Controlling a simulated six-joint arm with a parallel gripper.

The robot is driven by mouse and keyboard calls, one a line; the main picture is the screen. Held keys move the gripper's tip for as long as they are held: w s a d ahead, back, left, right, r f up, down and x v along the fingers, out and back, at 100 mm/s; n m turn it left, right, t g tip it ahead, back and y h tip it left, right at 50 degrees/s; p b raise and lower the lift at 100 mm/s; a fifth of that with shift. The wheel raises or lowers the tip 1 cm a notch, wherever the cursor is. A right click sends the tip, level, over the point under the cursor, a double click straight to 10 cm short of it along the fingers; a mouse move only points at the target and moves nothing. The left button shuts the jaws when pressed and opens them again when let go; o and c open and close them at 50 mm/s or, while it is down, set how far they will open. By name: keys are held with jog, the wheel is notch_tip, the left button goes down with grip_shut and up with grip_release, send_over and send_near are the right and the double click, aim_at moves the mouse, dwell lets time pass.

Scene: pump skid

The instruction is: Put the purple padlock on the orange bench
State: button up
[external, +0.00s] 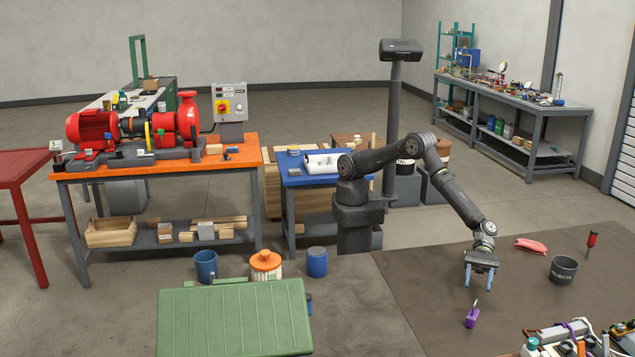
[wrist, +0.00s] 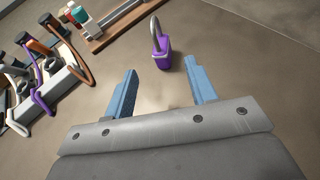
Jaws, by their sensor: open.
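The purple padlock (external: 471,318) stands on the brown mat (external: 420,290) at the lower right of the external view, its grey shackle up. In the wrist view the padlock (wrist: 161,52) is at the top centre, beyond the fingertips and between their lines. My gripper (external: 481,280) is open and empty above and behind the padlock, pointing down. Its blue fingers (wrist: 163,88) show apart in the wrist view, not touching the padlock. The orange bench (external: 230,158) is at the left of the external view, carrying a red pump (external: 188,117) and motor.
A pink object (external: 531,245), a dark cup (external: 563,270) and a red-handled tool (external: 591,240) sit on the mat. A cluttered rack (wrist: 45,80) is nearby. A blue table (external: 305,180) stands beside the orange bench. The bench's front right corner looks fairly clear.

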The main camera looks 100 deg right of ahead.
aim_at(474, 305)
jog(key=x, duration=0.9)
jog(key=shift+w+a+r, duration=0.1)
jog(key=shift+a+r, duration=0.15)
jog(key=shift+r, duration=0.05)
grip_shut()
